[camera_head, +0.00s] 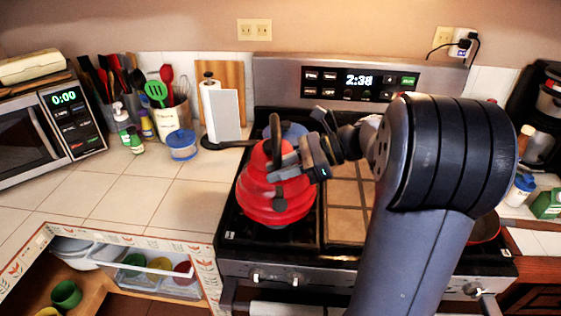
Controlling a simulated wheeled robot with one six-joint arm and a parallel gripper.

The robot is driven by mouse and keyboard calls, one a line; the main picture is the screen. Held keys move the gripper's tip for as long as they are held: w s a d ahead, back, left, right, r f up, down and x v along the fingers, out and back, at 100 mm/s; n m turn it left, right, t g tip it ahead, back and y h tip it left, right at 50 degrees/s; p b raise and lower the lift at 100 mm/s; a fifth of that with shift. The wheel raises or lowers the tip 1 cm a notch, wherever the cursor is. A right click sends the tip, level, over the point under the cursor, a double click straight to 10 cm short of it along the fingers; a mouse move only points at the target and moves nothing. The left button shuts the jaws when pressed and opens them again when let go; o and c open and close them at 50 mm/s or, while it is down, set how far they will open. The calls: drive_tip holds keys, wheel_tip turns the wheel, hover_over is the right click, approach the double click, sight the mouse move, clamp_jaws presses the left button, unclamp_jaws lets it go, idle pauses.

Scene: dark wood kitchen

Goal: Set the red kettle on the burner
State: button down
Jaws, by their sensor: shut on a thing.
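The red kettle (262,196) is upright at the left front of the stove (231,244), over the left burner area. It has ribbed red sides and a dark handle (276,138). My gripper (284,166) comes in from the right and is shut on the kettle at its upper right side, near the handle. The burner under the kettle is hidden by the kettle. I cannot tell whether the kettle's base touches the burner or hangs slightly above it.
A blue item (293,131) stands behind the kettle. Tan tiles (346,205) cover the stove's middle. A red pan (485,229) sits at the right, partly behind my arm. A paper towel holder (222,112) stands left on the counter.

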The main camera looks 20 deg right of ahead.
sight(280, 183)
drive_tip(key=shift+f, duration=2.1)
drive_tip(key=c, duration=1.2)
unclamp_jaws()
drive_tip(key=shift+s+f, duration=0.1)
drive_tip(key=shift+f, duration=0.15)
drive_tip(key=v, duration=1.2)
drive_tip(key=shift+r+b, duration=0.15)
drive_tip(key=shift+b, duration=0.2)
